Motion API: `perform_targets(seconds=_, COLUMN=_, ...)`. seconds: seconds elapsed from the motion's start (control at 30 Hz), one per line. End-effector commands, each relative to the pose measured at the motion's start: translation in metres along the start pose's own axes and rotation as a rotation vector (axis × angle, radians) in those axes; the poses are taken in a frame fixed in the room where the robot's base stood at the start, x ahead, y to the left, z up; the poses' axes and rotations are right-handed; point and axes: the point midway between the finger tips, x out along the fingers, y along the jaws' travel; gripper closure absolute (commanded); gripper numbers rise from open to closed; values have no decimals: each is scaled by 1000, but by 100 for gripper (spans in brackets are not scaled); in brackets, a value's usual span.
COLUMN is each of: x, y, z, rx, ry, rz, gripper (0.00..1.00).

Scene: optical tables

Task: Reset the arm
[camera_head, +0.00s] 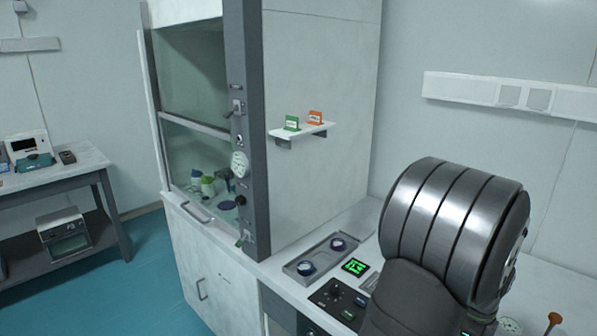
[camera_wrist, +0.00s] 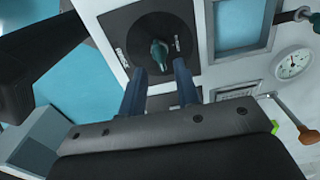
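My gripper (camera_wrist: 160,68) shows in the wrist view with its two blue-grey fingers apart. Nothing is held between them. In the head view my arm (camera_head: 455,235) fills the lower right as a large ribbed grey cylinder, and my gripper is hidden there.
A fume hood (camera_head: 247,130) stands left of my arm, with a small shelf (camera_head: 302,131) holding a green and an orange card. A grey tray (camera_head: 320,255) with two round items and a green-lit display (camera_head: 355,267) lie on the counter. An orange-handled tool (camera_head: 553,322) is at lower right.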

Motion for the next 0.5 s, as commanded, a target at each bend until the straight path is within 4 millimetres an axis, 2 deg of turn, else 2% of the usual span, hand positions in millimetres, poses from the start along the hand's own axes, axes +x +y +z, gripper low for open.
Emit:
perform_targets(seconds=0.03, x=-11, y=-1, z=0, rx=0, ry=0, rz=-4, gripper=71)
perform_targets(seconds=0.5, x=-106, y=0, z=0, rx=1, ry=0, rz=-4, gripper=71)
